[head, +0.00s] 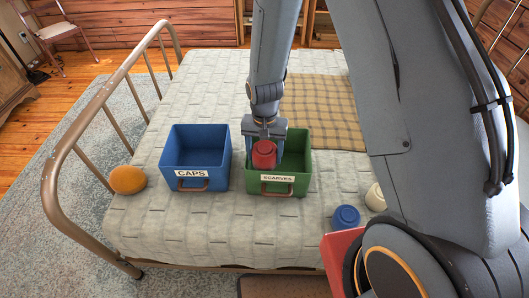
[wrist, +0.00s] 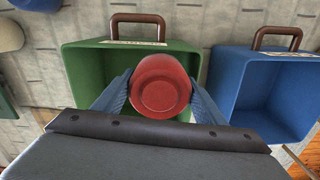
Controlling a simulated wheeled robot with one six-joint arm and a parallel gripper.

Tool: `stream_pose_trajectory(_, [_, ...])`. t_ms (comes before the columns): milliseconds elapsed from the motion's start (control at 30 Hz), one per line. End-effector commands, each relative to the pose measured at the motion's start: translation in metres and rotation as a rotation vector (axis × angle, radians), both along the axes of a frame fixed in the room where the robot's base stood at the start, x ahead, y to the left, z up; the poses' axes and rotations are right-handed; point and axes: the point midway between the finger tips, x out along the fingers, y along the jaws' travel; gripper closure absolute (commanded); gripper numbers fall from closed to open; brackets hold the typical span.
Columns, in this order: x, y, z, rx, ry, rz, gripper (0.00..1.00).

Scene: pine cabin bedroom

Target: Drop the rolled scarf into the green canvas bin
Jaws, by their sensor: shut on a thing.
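The rolled scarf (head: 264,154) is a short red roll, held upright between the two fingers of my gripper (head: 265,148). The green canvas bin (head: 297,160) stands on the bed with a SCARVES label and a brown handle on its front. The scarf is over the bin's opening; how far it is below the rim I cannot tell. In the wrist view, the round end of the scarf (wrist: 160,87) shows between the blue-grey fingers, with the green bin's wall (wrist: 85,80) around it. The bin floor that shows looks empty.
A blue bin (head: 196,150) labelled CAPS stands just left of the green one and looks empty. An orange rounded item (head: 128,179) lies at the bed's left edge. A plaid blanket (head: 322,105) lies behind.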

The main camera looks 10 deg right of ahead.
Motion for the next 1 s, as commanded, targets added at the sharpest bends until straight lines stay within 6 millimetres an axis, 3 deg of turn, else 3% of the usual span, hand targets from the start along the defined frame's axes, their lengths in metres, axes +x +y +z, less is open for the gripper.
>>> stream_pose_trajectory(267, [0.0, 0.0, 0.0, 0.0, 0.0, 0.0, 0.6])
stream_pose_trajectory(300, [0.0, 0.0, 0.0, 0.0, 0.0, 0.0, 0.32])
stream_pose_trajectory(433, [0.0, 0.0, 0.0, 0.0, 0.0, 0.0, 0.13])
stream_pose_trajectory(767, [0.001, 0.0, 0.006, 0.0, -0.001, 0.0, 0.13])
stream_pose_trajectory(1000, [0.001, 0.0, 0.036, 0.001, -0.004, 0.0, 0.13])
